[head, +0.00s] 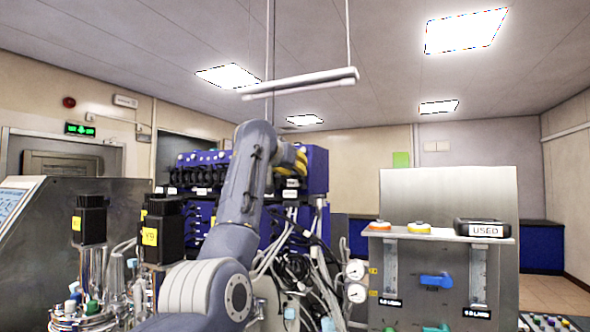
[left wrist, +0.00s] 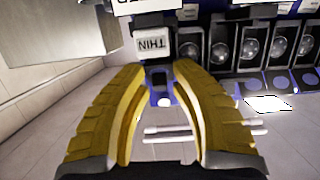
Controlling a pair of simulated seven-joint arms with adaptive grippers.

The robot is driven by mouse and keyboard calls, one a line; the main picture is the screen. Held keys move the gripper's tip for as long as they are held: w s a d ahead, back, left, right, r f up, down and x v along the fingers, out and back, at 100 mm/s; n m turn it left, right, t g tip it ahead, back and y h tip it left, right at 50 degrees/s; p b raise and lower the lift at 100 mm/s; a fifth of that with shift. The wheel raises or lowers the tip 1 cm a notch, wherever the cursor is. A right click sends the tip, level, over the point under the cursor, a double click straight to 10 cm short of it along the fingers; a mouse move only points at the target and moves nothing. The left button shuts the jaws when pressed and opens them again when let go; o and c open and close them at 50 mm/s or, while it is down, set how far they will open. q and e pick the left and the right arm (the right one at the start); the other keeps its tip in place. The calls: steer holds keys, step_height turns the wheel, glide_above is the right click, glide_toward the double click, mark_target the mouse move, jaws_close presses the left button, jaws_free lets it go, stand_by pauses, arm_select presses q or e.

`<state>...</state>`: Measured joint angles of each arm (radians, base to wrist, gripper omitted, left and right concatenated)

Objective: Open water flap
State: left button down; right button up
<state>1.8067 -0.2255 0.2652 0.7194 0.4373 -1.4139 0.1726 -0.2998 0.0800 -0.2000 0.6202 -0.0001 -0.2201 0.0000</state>
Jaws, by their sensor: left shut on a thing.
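My left gripper (head: 297,160) is at the top right of the blue pump unit (head: 318,170) in the head view, its yellow fingers partly behind my arm. In the left wrist view, the fingertips of my left gripper (left wrist: 160,72) close on a small grey flap-like part (left wrist: 160,78) under a white label block (left wrist: 157,44). The label's lettering is upside down, so I cannot tell whether this part is the water flap. In the head view the held part is hidden. My right gripper is not in view.
Cables and tubes (head: 300,255) hang below the pump unit. A gauge panel (head: 430,275) with a USED box (head: 483,229) stands right; black motors (head: 160,231) and glass vessels stand left.

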arm_select(q)
steer(key=c, duration=1.4)
jaws_free()
steer(key=v, duration=1.2)
steer(key=shift+o, duration=0.3)
